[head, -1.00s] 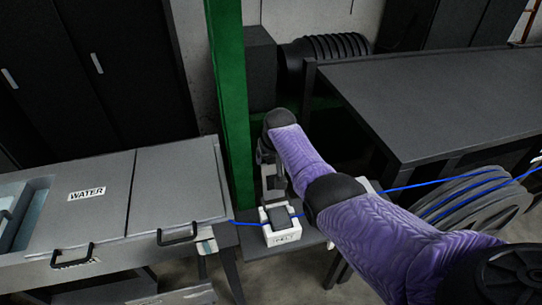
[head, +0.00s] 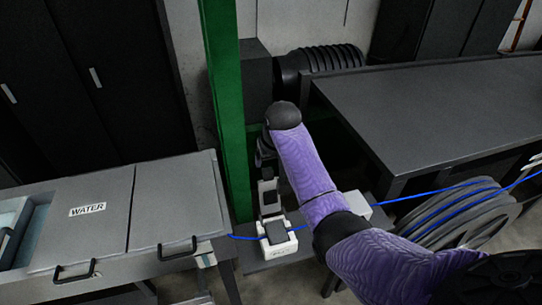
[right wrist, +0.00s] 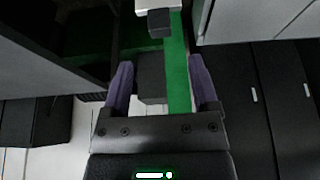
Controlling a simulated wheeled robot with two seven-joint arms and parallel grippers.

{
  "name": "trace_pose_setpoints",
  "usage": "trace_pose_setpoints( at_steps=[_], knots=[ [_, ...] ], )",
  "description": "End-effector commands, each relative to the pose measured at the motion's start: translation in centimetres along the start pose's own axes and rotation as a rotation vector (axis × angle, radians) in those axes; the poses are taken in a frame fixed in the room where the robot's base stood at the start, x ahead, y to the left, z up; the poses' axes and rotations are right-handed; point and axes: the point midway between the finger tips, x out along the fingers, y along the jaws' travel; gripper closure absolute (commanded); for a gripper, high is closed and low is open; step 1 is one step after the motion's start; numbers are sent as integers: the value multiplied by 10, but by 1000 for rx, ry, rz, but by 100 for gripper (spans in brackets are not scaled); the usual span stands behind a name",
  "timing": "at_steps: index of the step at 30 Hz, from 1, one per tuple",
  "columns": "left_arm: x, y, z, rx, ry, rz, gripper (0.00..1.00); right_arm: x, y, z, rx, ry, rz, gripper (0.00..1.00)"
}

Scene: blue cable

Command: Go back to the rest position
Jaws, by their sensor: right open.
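My right gripper (head: 265,155) is partly hidden behind its own wrist in the head view. In the right wrist view it (right wrist: 161,78) is open, with two purple fingers spread apart and nothing between them. The blue cable (head: 412,197) runs from the reel at the right, passes behind my right arm, and enters a white block with a dark top (head: 278,238) on the small table. A short stretch of cable shows left of this block. In the right wrist view, a white and dark fixture (right wrist: 158,18) is at the top edge, apart from the fingers. My left gripper is out of view.
A green post (head: 226,110) stands close to my right gripper. A grey water tank (head: 100,212) with handles is at the left. A dark table (head: 420,115) and a cable reel (head: 455,220) are at the right. Black cabinets (head: 85,80) stand behind.

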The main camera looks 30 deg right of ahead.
Motion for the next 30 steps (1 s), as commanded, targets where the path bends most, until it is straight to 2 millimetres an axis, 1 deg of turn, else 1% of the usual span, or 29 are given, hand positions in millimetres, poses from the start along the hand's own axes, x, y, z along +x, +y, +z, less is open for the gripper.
trace_pose_setpoints(
  at_steps=[5,7,8,11,12,13,15,18,21,24,30],
  knots=[
    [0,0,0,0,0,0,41,0,0,0,-1,0,0,24],
    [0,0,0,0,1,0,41,4,-1,10,-17,-4,6,24],
    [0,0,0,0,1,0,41,8,-2,20,-33,-7,11,24],
    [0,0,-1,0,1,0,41,20,-9,71,-117,-22,27,24],
    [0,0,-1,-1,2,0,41,22,-12,94,-154,-27,29,24],
    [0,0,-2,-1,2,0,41,22,-15,111,-179,-31,27,24],
    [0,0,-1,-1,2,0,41,19,-21,145,-230,-39,18,24],
    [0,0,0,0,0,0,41,9,-27,187,-284,-50,-2,24],
    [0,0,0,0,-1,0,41,-4,-33,222,-325,-60,-27,24],
    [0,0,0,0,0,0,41,-21,-38,252,-355,-70,-56,24],
    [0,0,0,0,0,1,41,-60,-44,301,-390,-88,-114,24]
  ],
)
